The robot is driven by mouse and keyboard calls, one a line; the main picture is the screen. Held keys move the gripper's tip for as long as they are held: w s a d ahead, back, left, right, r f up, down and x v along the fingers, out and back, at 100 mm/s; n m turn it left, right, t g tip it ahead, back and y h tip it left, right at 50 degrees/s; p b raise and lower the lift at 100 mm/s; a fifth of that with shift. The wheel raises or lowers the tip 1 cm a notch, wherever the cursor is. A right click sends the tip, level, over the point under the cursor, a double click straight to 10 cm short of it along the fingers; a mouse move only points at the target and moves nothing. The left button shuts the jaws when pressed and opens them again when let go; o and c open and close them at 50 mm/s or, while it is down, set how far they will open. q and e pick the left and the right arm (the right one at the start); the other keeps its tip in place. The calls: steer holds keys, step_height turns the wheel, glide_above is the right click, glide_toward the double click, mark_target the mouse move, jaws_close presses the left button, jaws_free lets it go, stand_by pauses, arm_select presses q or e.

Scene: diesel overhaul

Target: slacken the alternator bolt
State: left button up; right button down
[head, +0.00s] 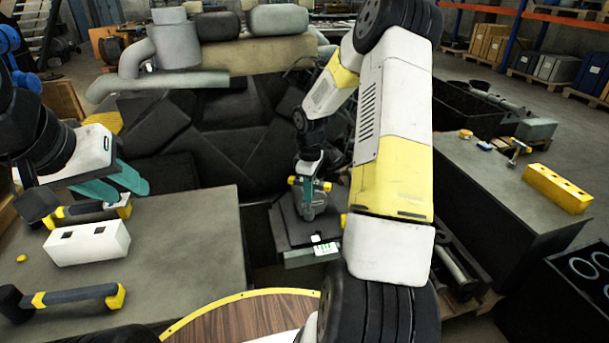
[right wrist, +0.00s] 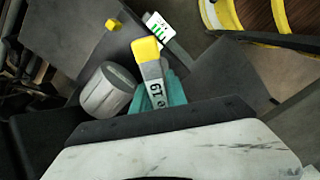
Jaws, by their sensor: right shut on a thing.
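My right gripper (head: 308,190) is low over the dark engine block in the head view. In the right wrist view its teal fingers (right wrist: 166,92) are shut on a grey wrench with a yellow end (right wrist: 150,62), marked 19. A grey cylinder (right wrist: 108,90), possibly the alternator, is just left of the wrench. A small yellow block (right wrist: 113,23) sits beyond it; I cannot tell whether it is the alternator bolt. My left gripper (head: 122,184) is open, with its teal fingers above a yellow-and-black tool (head: 75,210) on the left bench.
The left bench (head: 190,240) also holds a white slotted block (head: 88,243) and another black-and-yellow tool (head: 70,296). A white card with green bars (head: 325,248) is below the right gripper. The right bench (head: 480,180) carries a yellow slotted block (head: 557,188) and a small hammer (head: 517,150).

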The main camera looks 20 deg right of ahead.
steer(key=d+f+m, duration=0.2)
steer(key=f+m, duration=0.2)
steer(key=m, duration=1)
steer(key=w+d+f+m, duration=0.1)
steer(key=d+f+m, duration=0.1)
steer(key=m, duration=1.3)
steer(key=shift+w+d+f, duration=0.15)
steer(key=shift+w+f, duration=0.15)
steer(key=shift+f, duration=0.55)
steer(key=shift+f, duration=0.15)
